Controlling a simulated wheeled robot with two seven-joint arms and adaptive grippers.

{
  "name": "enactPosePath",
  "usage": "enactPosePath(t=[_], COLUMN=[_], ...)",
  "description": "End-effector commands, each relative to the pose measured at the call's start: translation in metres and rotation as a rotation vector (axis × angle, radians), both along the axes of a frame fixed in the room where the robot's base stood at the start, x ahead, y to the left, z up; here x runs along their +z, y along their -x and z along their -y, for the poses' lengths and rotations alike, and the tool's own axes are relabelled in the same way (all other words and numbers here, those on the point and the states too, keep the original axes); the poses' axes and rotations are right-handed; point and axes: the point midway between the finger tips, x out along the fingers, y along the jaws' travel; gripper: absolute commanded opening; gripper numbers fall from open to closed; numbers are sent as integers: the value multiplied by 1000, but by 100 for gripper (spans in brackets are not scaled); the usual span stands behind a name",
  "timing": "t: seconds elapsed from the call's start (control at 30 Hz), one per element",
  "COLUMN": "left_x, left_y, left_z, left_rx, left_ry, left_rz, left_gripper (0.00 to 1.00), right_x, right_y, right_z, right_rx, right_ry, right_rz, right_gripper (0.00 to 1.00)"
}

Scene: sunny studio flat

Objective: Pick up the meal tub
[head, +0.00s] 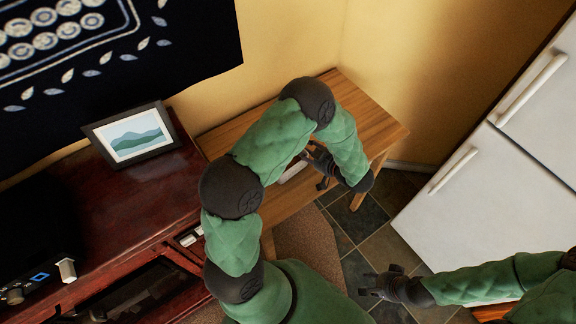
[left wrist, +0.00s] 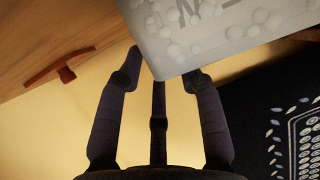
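The meal tub, a pale box, is partly visible in the head view (head: 292,172) on the small wooden table, beside my left gripper (head: 322,162). In the left wrist view the tub (left wrist: 220,35) fills the top right, with whitish round spots and dark lettering. My left gripper's fingers (left wrist: 164,72) are spread apart, with their tips at the tub's near edge. I cannot tell whether they touch it. My left forearm hides part of the tub in the head view. My right gripper (head: 372,284) is empty, with its fingers apart, over the tiled floor.
The wooden table (head: 385,125) stands in the corner. A dark red cabinet (head: 130,215) with a framed picture (head: 133,135) is at the left. A white fridge (head: 455,200) stands at the right. A reddish-brown handle-like piece (left wrist: 62,72) shows on wood in the left wrist view.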

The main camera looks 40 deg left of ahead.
Motion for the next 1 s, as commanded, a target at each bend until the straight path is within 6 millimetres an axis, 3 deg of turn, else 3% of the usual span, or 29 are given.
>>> enactPosePath(t=[0.13, 0.4, 0.43, 0.57, 1.0], left_x=[-7, -7, -7, -7, -5], left_y=[-3, -4, -4, -4, -4], left_z=[-14, -17, -17, -16, -17], left_rx=[0, -2, -2, -2, -1], left_ry=[1, 0, 0, 0, -1], left_rz=[1, 1, 1, 1, 2], left_gripper=[37, 37, 34, 0, 0], right_x=[-6, -5, -5, -5, -4], right_y=[0, 0, 0, 0, 0], right_z=[0, 0, 0, 0, 0], right_rx=[0, 0, 0, 0, 0], right_ry=[0, 0, 0, 0, 0], right_rz=[0, 0, 0, 0, 0], right_gripper=[40, 40, 40, 40, 40])
